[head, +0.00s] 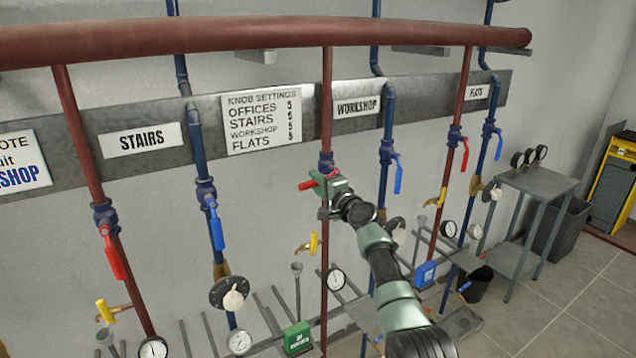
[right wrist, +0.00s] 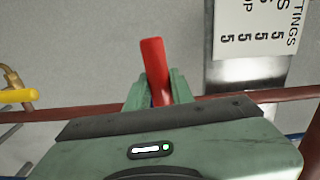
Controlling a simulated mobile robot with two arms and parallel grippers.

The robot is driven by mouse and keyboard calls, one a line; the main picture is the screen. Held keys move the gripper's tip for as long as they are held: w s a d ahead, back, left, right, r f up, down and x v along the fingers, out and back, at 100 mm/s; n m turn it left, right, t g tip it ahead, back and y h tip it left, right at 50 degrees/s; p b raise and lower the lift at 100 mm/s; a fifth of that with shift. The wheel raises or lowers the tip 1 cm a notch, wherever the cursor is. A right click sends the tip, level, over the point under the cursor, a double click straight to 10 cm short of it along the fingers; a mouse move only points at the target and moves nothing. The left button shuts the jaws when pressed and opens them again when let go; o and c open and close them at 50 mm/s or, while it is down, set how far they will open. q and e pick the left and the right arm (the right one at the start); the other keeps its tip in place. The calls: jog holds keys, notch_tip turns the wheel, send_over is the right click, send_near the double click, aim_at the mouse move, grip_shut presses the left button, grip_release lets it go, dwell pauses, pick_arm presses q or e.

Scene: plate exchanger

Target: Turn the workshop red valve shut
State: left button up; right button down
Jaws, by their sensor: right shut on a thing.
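The workshop red valve (head: 326,163) is on the red pipe just left of the WORKSHOP sign (head: 356,107). Its red lever (head: 308,185) sticks out to the left, roughly crosswise to the pipe. My right gripper (head: 325,185) is shut on the lever, and its green body hides part of the lever. In the right wrist view the red lever (right wrist: 154,65) stands between the two green fingers, and its free end reaches past them. The pipe (right wrist: 65,113) runs across behind the gripper there. My left gripper is not in view.
A blue workshop lever (head: 397,175) hangs close on the right. A yellow-handled tap (head: 311,244) sits below the gripper. Other red (head: 112,255) and blue (head: 217,226) levers hang along their pipes. A grey side table (head: 538,180) stands at right, with open floor before it.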

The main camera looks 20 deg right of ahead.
jog(key=shift+r+m, duration=0.4)
jog(key=c, duration=1.2)
grip_release()
jog(key=s, duration=0.7)
jog(key=shift+s+d, duration=0.35)
jog(key=shift+s, duration=0.05)
